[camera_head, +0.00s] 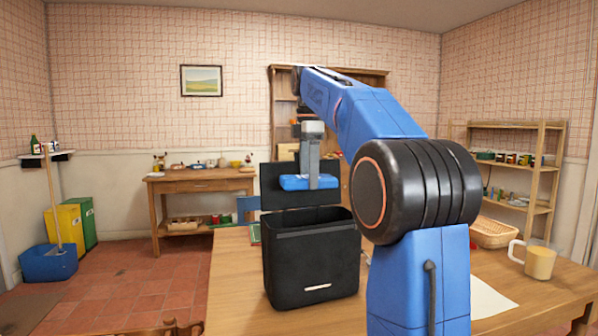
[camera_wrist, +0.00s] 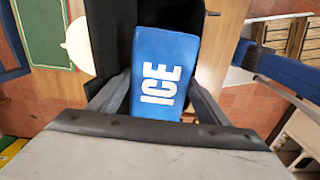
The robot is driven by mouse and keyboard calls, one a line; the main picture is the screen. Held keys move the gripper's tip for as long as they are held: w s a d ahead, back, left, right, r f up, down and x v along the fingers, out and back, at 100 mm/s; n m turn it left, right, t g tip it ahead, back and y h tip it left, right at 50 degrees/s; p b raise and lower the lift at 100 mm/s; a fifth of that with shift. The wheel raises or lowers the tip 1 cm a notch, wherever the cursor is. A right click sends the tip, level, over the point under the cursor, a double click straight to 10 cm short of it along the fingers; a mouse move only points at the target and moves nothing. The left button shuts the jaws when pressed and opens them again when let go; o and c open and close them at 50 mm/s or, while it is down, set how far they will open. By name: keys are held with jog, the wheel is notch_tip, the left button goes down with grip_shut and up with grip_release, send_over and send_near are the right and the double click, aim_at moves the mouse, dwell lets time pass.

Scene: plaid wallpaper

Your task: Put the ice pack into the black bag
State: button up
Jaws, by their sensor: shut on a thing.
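The blue ice pack (camera_head: 308,182) is held flat in my gripper (camera_head: 310,178), above the opening of the black bag. In the wrist view the pack (camera_wrist: 163,70) shows white "ICE" lettering and sits between the two fingers of my gripper (camera_wrist: 160,100). The black bag (camera_head: 312,262) stands upright on the wooden table with its lid raised at the back. The pack shows in front of the raised lid, higher than the bag's front rim. In the wrist view dark parts of the bag (camera_wrist: 110,30) show around the pack. The bag's inside is mostly hidden.
The wooden table (camera_head: 235,290) carries a mug (camera_head: 540,260), a wicker basket (camera_head: 492,232) and a white sheet (camera_head: 488,300) on the right. A blue-edged chair-like piece (camera_head: 248,204) stands behind the bag at left. Shelves (camera_head: 515,170) stand at the right wall.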

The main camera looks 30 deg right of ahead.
aim_at(307, 199)
jog(key=shift+w+r, duration=0.3)
jog(key=shift+w, duration=0.1)
jog(key=shift+f, duration=0.1)
jog(key=shift+f, duration=3.8)
